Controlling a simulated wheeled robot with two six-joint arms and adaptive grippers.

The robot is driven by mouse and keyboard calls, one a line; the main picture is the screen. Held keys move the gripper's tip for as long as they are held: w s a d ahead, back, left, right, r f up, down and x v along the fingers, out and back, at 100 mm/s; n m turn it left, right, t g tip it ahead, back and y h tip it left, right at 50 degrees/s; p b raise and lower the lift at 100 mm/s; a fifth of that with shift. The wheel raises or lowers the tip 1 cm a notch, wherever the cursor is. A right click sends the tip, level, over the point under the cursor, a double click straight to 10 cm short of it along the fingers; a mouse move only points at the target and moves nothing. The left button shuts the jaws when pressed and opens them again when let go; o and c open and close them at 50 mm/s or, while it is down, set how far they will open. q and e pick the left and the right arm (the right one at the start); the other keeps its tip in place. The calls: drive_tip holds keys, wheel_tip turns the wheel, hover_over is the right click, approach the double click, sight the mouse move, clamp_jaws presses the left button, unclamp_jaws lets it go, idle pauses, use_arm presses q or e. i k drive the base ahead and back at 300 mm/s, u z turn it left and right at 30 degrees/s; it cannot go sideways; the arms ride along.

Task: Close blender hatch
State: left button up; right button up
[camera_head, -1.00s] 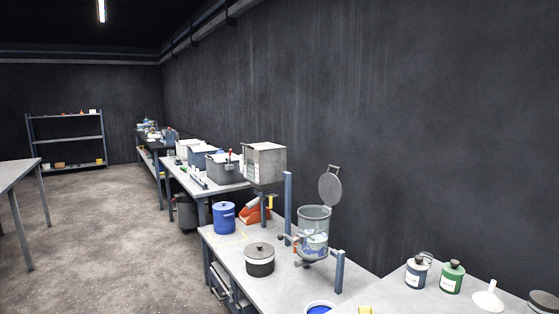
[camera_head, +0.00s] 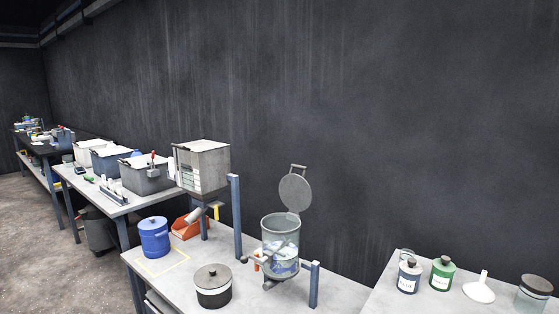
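The blender (camera_head: 281,243) is a clear, greyish cylindrical vessel held between blue posts on a grey workbench. Some whitish and blue content shows through its wall. Its round grey hatch (camera_head: 295,193) stands open, raised upright at the back of the rim, with a small handle at its top. A small orange-red part shows at the vessel's left side. Neither of my grippers shows in the head view.
A black pot with a lid (camera_head: 213,286), a blue drum (camera_head: 154,237) and an orange bin (camera_head: 187,224) stand on the same workbench (camera_head: 180,262). A grey box-shaped machine (camera_head: 203,168) is behind. Bottles and a white funnel (camera_head: 479,288) stand on the right table. Open floor lies at left.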

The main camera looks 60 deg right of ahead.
sight(295, 193)
drive_tip(key=z, duration=0.4)
drive_tip(key=i, duration=0.95)
drive_tip(key=z, duration=0.7)
